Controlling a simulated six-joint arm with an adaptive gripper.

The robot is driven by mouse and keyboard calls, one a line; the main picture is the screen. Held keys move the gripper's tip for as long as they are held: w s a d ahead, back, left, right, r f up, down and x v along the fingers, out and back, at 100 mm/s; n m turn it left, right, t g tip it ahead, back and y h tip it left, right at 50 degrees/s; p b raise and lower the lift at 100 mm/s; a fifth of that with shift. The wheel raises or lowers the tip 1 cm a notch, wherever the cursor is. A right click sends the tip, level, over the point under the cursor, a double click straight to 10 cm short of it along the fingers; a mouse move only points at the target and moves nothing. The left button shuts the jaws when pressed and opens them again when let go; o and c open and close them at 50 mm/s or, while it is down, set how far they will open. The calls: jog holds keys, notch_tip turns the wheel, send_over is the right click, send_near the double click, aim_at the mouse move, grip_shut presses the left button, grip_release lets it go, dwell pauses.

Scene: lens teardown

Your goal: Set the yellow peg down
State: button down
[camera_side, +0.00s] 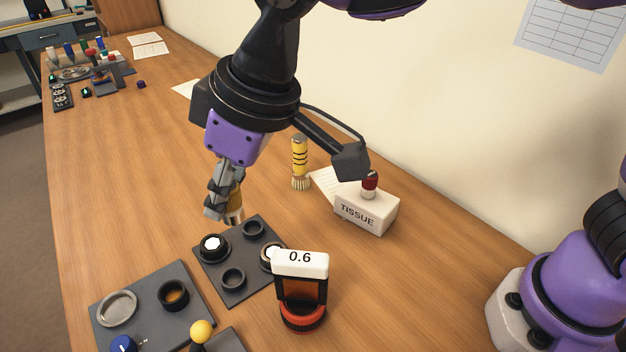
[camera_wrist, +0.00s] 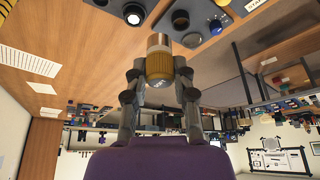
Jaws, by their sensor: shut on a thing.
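The yellow peg (camera_wrist: 159,67) is held between the two fingers of my gripper (camera_wrist: 160,78). It has a yellow body with a metallic band and a paler end, seen in the wrist view. In the side view, the peg (camera_side: 235,206) is partly hidden behind the fingers of my gripper (camera_side: 222,203). It hangs nearly upright, close to the back edge of a dark square plate (camera_side: 210,268). I cannot tell whether its lower end touches anything.
A yellow banded brush (camera_side: 300,160) stands behind, with a tissue box (camera_side: 366,211) to its right. Another dark tray (camera_side: 140,318) and a yellow ball-topped post (camera_side: 200,331) are in front. The wood left of the plate is bare.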

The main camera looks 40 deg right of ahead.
jog(key=s+d+n+g+y, duration=0.1)
jog(key=s+d+n+g, duration=0.2)
jog(key=s+d+n, duration=0.5)
jog(key=s+d+n+g, duration=0.3)
jog(key=s+n, duration=0.6)
jog(key=s, duration=0.3)
jog(key=shift+n, duration=0.3)
jog(key=w+d+f, duration=0.2)
jog(key=w+f, duration=0.1)
jog(key=f, duration=0.1)
jog(key=w+d+f, duration=0.2)
jog(key=w+f, duration=0.1)
jog(key=f, duration=0.1)
jog(key=w+d+f, duration=0.3)
jog(key=f, duration=0.1)
jog(key=shift+w+f, duration=0.1)
jog(key=shift+f, duration=0.1)
jog(key=shift+w+f, duration=0.1)
jog(key=shift+f, duration=1.95)
jog(key=shift+f, duration=0.1)
jog(key=c, duration=0.7)
grip_release()
